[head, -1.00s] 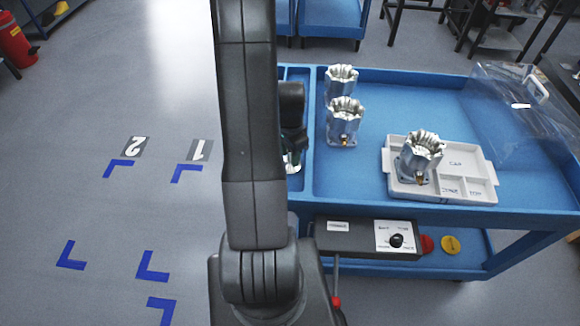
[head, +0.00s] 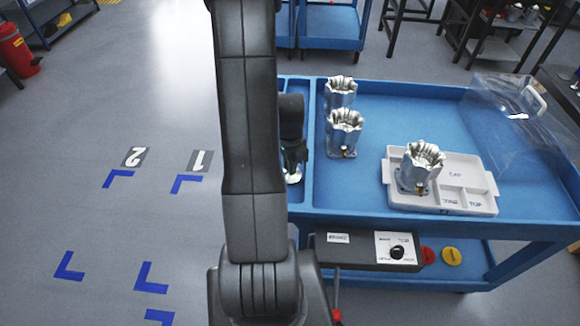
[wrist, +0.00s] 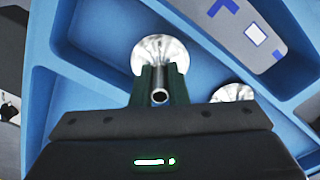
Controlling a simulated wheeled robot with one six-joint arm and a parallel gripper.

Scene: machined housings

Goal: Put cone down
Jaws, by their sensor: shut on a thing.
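My gripper (wrist: 158,84) is shut on the stem of a shiny metal cone (wrist: 157,52), whose wide, faceted end shows beyond the green fingers in the wrist view. The cone is over a narrow blue compartment at the left of the trolley. In the head view the cone (head: 292,177) shows as a small bright piece beside my arm, below my gripper (head: 293,160). I cannot tell whether it touches the compartment floor. A second shiny round piece (wrist: 232,93) shows to the right in the wrist view, partly hidden by my gripper.
The blue trolley (head: 400,115) holds two fluted metal housings (head: 345,133) (head: 340,92) and a white tray (head: 465,170) with another housing (head: 420,166). A clear cover (head: 515,115) stands at the right. A control box (head: 365,252) is on the front. Blue compartment walls (wrist: 70,68) surround the cone.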

